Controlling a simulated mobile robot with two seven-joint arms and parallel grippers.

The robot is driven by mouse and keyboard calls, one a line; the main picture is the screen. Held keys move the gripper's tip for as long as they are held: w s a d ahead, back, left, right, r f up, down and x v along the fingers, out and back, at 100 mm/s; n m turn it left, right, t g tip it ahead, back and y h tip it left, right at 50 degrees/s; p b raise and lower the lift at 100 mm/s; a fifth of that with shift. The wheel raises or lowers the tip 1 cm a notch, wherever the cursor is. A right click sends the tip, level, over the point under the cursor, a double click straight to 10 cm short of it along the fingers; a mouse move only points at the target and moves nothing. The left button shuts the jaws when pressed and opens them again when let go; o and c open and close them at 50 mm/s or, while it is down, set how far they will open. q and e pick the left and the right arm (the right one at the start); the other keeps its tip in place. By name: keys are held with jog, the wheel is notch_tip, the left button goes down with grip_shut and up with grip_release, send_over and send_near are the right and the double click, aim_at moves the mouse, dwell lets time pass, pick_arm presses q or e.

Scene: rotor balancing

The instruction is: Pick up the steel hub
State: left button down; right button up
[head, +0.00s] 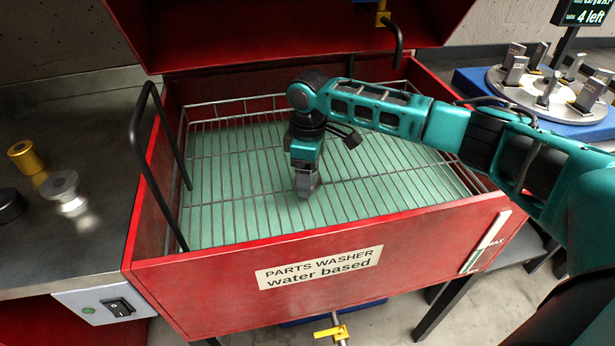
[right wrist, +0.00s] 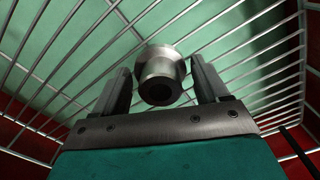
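A grey steel hub (right wrist: 162,76), spool-shaped with a hole in the end facing the camera, shows in the right wrist view over the wire basket. My right gripper (right wrist: 160,88) has its two fingers on either side of it, with narrow gaps visible, so it looks open around the hub. In the head view my right gripper (head: 307,188) points down inside the red parts washer (head: 220,290), and the hub there is hidden by it. A similar silver flanged part (head: 62,190) stands on the bench at the left. My left gripper is not in view.
The wire basket (head: 228,190) over green liquid is otherwise clear. A black bar handle (head: 157,160) rises at the washer's left, and the raised red lid (head: 270,30) overhangs the back. A brass part (head: 26,158) and a black part (head: 10,205) sit on the bench.

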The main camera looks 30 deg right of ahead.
jog(key=c, duration=1)
